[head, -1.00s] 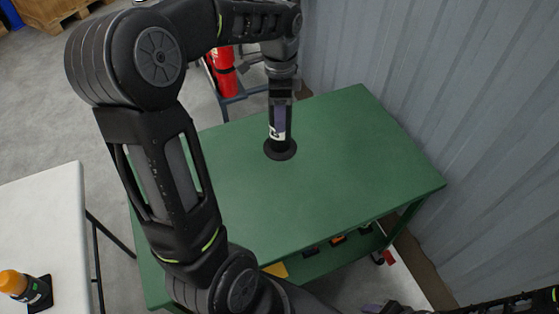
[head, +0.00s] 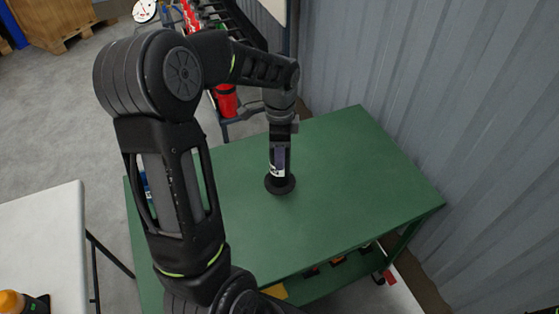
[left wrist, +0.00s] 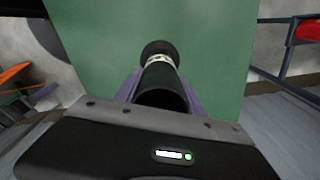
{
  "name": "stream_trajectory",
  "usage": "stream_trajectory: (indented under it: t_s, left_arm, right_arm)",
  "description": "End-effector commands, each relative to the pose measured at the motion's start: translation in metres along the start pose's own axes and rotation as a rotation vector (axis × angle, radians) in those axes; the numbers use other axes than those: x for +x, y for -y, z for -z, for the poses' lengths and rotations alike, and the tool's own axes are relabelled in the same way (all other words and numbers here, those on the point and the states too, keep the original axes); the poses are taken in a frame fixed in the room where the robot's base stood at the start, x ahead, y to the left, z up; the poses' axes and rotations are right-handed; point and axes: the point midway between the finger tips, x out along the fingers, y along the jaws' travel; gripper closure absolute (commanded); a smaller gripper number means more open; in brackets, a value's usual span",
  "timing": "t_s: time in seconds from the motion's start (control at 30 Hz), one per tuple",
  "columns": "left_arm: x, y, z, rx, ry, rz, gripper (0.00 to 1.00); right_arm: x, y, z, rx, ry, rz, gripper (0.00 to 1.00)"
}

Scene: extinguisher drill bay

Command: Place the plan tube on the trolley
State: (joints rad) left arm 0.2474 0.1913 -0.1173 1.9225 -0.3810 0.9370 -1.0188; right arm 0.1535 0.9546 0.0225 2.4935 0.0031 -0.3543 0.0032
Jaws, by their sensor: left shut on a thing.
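The plan tube (head: 280,184) is a dark upright tube with a pale label band and a wide round black base. My left gripper (head: 280,155) is shut on its upper part from above. The tube's base is at the surface of the green trolley top (head: 340,190), near its middle; I cannot tell whether it touches. In the left wrist view the tube (left wrist: 160,82) runs away from between the purple fingers (left wrist: 160,92) towards the green top (left wrist: 215,55). My right gripper is not in view.
A corrugated grey wall (head: 440,90) runs along the right. Red extinguishers (head: 227,102) stand behind the trolley. The trolley top right of the tube is clear.

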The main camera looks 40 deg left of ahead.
Motion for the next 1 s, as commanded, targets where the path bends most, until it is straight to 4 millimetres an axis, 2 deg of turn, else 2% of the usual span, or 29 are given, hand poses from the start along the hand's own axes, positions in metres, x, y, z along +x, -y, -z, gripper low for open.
stream_trajectory:
  t_s: [0.13, 0.4, 0.77, 0.8, 1.0]
  left_arm:
    - [0.005, 0.000, 0.000, 0.000, 0.001, -0.002, 1.00]
    - [0.036, 0.000, 0.000, 0.000, 0.000, -0.001, 1.00]
    - [0.041, 0.000, 0.000, 0.000, -0.001, 0.001, 1.00]
    - [0.041, 0.000, 0.000, 0.000, 0.000, 0.000, 0.52]
    - [0.040, 0.000, 0.000, 0.000, 0.000, 0.000, 0.36]
  right_arm:
    - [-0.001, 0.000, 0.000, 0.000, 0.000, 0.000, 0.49]
    - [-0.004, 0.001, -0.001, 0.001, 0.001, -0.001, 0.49]
    - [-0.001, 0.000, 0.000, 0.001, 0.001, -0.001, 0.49]
    - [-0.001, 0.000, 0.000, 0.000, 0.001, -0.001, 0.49]
    - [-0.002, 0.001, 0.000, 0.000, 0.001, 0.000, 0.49]
